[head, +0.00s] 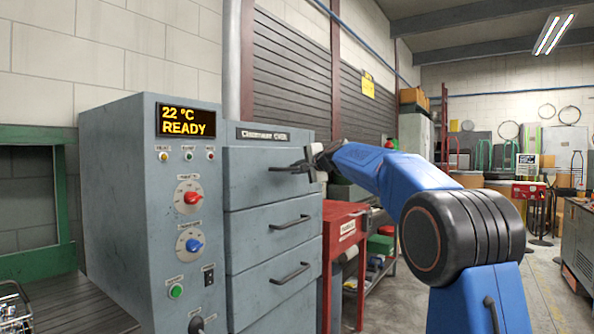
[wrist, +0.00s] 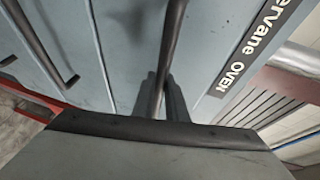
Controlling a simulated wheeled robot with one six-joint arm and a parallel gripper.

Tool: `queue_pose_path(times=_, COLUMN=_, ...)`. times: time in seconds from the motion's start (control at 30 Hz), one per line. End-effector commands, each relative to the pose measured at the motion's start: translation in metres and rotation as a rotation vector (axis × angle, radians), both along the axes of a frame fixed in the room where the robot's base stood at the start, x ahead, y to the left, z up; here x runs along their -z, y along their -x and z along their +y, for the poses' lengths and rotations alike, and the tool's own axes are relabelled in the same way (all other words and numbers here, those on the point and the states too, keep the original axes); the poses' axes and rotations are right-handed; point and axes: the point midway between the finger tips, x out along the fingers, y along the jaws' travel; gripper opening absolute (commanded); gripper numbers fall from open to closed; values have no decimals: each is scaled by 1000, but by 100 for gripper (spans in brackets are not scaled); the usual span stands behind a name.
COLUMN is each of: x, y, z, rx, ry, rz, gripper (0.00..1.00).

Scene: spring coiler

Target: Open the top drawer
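The top drawer (head: 255,186) is the uppermost grey front on the right half of the oven, below its nameplate. It looks flush with the drawers beneath it. Its dark bar handle (head: 283,169) is partly hidden by my gripper (head: 312,163) at its right end. In the wrist view the handle (wrist: 172,40) runs down between the two fingers of my gripper (wrist: 161,92). The fingers lie close on both sides of the bar and look shut on it. The drawer front (wrist: 125,50) lies behind the fingers.
Lower drawers with similar handles (head: 291,222) sit below. A control panel with a display (head: 187,121) reading 22 °C READY is to the left. A red cabinet (head: 343,225) stands close on the right. Open floor (head: 545,280) shows farther right.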

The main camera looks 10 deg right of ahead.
Motion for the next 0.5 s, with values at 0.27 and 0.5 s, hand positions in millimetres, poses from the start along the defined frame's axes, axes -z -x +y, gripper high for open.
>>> queue_pose_path(times=0.27, x=0, y=15, z=-14, rx=2, ry=0, rz=1, gripper=0)
queue_pose_path(times=0.5, x=0, y=60, z=-57, rx=4, ry=0, rz=1, gripper=0)
